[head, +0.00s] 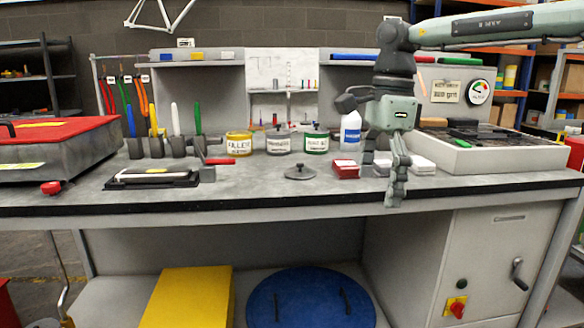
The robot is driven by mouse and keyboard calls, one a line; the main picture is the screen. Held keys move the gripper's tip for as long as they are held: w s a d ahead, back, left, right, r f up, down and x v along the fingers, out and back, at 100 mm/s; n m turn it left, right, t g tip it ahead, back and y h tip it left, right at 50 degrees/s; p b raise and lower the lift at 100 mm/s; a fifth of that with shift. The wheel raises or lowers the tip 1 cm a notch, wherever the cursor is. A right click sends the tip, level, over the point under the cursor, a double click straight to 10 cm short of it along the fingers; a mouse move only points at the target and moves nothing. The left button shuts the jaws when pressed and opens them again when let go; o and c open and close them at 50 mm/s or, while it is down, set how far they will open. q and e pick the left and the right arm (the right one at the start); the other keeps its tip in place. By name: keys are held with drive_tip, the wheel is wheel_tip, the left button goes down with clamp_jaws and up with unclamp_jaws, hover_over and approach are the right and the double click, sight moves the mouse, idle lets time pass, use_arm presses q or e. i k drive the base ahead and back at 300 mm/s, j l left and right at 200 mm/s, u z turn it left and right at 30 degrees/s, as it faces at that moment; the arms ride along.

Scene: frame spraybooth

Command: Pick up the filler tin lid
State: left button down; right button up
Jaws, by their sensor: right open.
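A round dark grey lid (300,173) with a small knob on top lies flat on the workbench, near the middle and towards the front. The yellow tin (239,144) labelled filler stands behind it to the left, with no knobbed lid showing on top. My right gripper (384,182) is open and hangs fingers-down over the bench, to the right of the lid and apart from it. Nothing shows between its fingers. My left gripper is out of view.
A grey tin (278,142) and a green tin (316,141) stand behind the lid. A red block (346,169) lies between lid and gripper. A white bottle (350,130) stands behind. A black tray (153,179) lies left. The bench around the lid is clear.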

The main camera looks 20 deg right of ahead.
sight(301, 173)
drive_tip(key=i, duration=1.2)
